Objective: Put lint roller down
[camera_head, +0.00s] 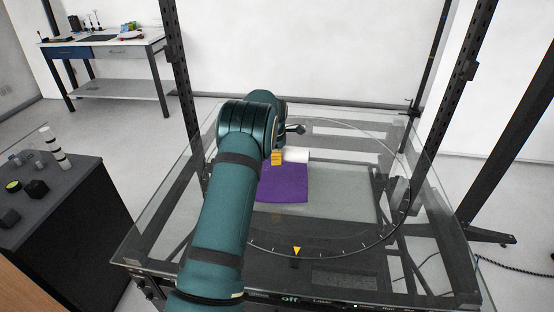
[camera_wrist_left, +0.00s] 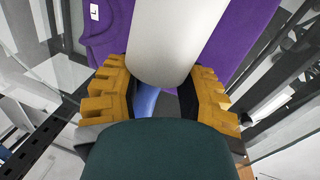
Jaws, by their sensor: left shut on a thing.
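My left gripper (camera_head: 277,158) comes in from the left and reaches over the turntable. Its yellow fingers are shut on the lint roller, with one finger on each side of the blue handle (camera_wrist_left: 146,100) in the left wrist view. The white roller head (camera_head: 295,155) sticks out to the right of the fingers and fills the top middle of the left wrist view (camera_wrist_left: 175,40). A purple garment (camera_head: 283,184) lies on the glass turntable (camera_head: 345,235) below and in front of the roller. I cannot tell whether the roller touches the cloth. My right gripper is not in view.
A dark grey cabinet (camera_head: 75,205) with small items and a white-and-black striped object (camera_head: 55,148) stands at the left. A workbench (camera_head: 100,48) stands at the back left. Dark upright posts (camera_head: 184,80) frame the turntable. The glass right of the garment is clear.

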